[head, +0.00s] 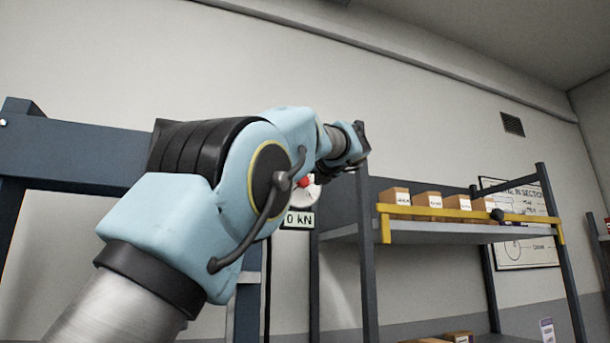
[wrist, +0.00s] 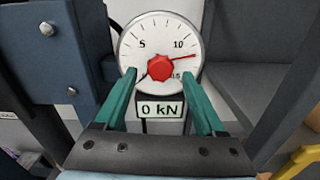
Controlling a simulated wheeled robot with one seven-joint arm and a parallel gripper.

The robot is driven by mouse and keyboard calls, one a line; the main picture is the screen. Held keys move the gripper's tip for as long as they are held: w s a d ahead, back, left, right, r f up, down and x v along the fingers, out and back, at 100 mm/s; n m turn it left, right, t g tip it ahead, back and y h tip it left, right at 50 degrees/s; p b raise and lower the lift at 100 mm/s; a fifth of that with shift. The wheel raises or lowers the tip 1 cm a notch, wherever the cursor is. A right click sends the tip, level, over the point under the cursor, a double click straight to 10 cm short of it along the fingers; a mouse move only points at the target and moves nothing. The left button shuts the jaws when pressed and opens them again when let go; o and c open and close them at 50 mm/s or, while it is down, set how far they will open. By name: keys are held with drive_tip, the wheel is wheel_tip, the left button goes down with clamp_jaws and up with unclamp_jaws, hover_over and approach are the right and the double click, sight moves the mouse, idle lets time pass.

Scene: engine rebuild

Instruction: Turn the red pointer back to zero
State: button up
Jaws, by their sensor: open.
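A round white dial gauge (wrist: 150,35) faces me in the wrist view, with the marks 5, 10 and 15 legible. The red pointer (wrist: 160,68) has a lobed red knob at the centre, and its thin tip points right and slightly up, between 10 and 15. A dark needle appears to point to the lower left, partly hidden by the knob. A plate below (wrist: 159,109) reads "0 kN". My gripper (wrist: 159,73) is open, its teal fingers either side of the knob and apart from it. In the head view my arm partly covers the gauge (head: 313,193).
A blue-grey steel frame with bolts (wrist: 60,50) stands left of the gauge. To the right, a shelf rack (head: 430,236) with a yellow front bar (head: 455,215) holds several small boxes (head: 427,199).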

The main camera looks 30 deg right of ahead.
drive_tip(key=shift+w+d+p, duration=0.15)
drive_tip(key=shift+w+p, duration=0.15)
drive_tip(key=shift+w, duration=0.9)
clamp_jaws()
